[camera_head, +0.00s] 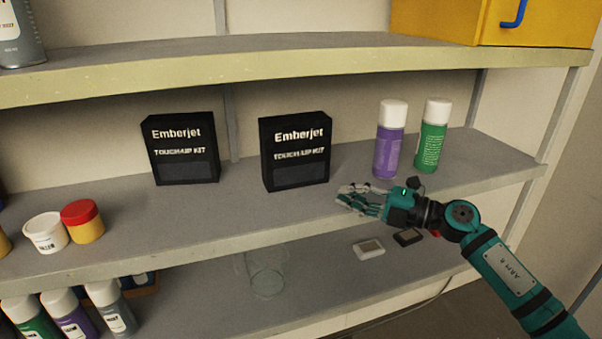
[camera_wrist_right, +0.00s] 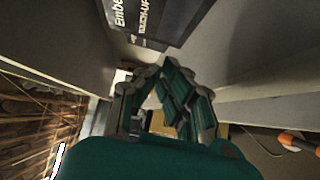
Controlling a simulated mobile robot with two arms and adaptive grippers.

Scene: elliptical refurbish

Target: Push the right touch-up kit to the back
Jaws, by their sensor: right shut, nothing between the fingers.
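Two black Emberjet touch-up kits stand upright on the middle shelf (camera_head: 130,235). The right touch-up kit (camera_head: 295,150) is near the shelf's middle, and the left touch-up kit (camera_head: 180,148) stands apart to its left. My right gripper (camera_head: 345,198) is shut and empty, in front and to the right of the right kit, near the shelf's front edge. A gap shows between its fingers and the kit in the head view. In the right wrist view the kit (camera_wrist_right: 150,20) shows above the fingers (camera_wrist_right: 160,70). My left gripper is not in view.
A purple spray can (camera_head: 389,140) and a green spray can (camera_head: 432,137) stand to the right of the right kit. A white jar (camera_head: 46,233) and a red-lidded jar (camera_head: 82,222) stand at left. The upper shelf (camera_head: 200,75) overhangs. A clear glass (camera_head: 266,275) stands below.

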